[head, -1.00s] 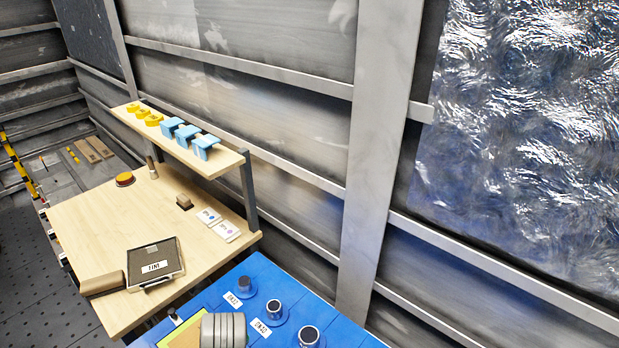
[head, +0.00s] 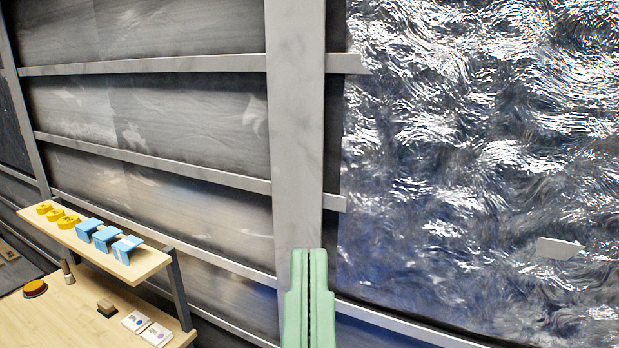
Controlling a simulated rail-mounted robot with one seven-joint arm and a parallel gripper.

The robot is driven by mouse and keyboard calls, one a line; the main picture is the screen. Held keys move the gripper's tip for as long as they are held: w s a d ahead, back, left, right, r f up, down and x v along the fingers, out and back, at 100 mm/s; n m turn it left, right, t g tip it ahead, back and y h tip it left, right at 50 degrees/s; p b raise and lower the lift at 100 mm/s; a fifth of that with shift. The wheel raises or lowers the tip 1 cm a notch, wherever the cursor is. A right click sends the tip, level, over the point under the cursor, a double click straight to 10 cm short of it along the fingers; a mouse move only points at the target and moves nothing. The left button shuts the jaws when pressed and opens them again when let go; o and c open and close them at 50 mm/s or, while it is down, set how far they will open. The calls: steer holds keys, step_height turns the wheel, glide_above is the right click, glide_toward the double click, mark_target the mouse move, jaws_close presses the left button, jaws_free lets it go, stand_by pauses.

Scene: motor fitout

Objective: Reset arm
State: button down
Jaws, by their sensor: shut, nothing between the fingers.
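My gripper (head: 308,252) shows at the bottom middle of the head view, pointing up in front of the grey wall post. Its two green fingers stand side by side with only a thin dark line between them. It is shut and holds nothing. The rest of my arm is below the frame.
A wooden table (head: 50,315) at the lower left carries a raised shelf (head: 150,262) with yellow pieces (head: 58,216) and blue pieces (head: 101,235). Two cards (head: 146,328), a small brown block (head: 106,307) and an orange-topped disc (head: 35,288) lie below. A ribbed wall (head: 160,110) stands behind.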

step_height(320, 180, up, 19)
steer(key=p, duration=1.4)
steer(key=shift+w+a, duration=0.15)
steer(key=shift+w, duration=0.05)
steer(key=shift+r, duration=0.1)
